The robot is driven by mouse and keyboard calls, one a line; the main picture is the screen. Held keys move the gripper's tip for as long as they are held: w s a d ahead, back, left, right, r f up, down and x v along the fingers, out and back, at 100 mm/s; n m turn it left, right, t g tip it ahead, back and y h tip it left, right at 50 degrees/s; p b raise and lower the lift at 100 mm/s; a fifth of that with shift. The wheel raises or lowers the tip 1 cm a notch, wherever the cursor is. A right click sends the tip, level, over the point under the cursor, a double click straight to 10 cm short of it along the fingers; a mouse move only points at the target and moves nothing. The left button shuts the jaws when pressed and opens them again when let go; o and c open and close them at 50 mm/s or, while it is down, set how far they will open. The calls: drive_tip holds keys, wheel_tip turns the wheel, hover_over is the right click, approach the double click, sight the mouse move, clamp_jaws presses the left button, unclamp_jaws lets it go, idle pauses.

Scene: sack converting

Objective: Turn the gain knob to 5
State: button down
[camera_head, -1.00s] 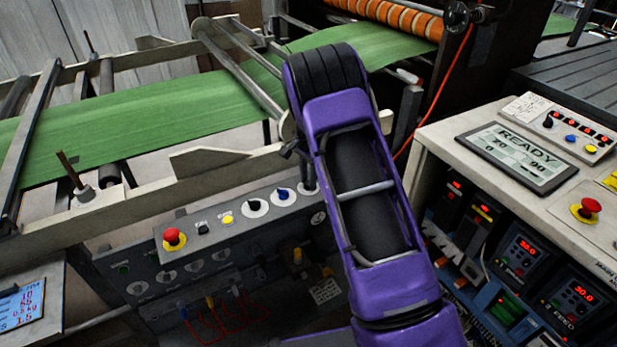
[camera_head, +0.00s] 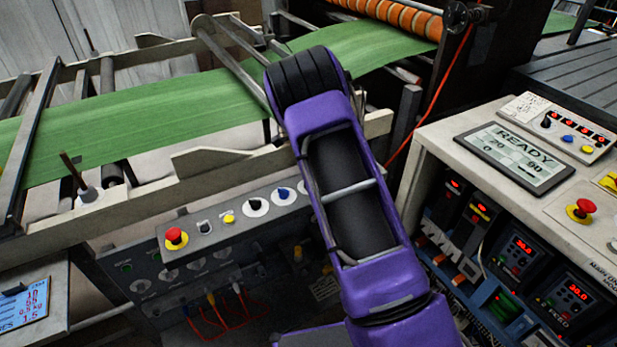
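A grey control panel (camera_head: 178,258) stands below the green web. Its sloped top carries a black knob on a white dial (camera_head: 255,207) and a blue knob on a white dial (camera_head: 283,195). Another dial to their right is largely covered by my purple arm. The labels are too small to read, so I cannot tell which knob is the gain knob or where it points. My arm reaches up through the middle of the view, just right of the blue knob. My gripper is hidden behind the arm.
Beside the knobs are a red emergency button (camera_head: 176,238) and a yellow button (camera_head: 229,219). Cables (camera_head: 222,310) hang below. A cream rail (camera_head: 110,215) and the green web (camera_head: 140,118) lie behind. The right console has a READY display (camera_head: 515,155) and a red button (camera_head: 585,207).

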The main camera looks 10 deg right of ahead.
idle(0.5)
drive_tip(key=c, duration=0.6)
unclamp_jaws()
drive_tip(key=shift+o, duration=0.2)
wheel_tip(320, 180, up, 18)
drive_tip(key=p, duration=0.1)
drive_tip(key=shift+f, duration=0.25)
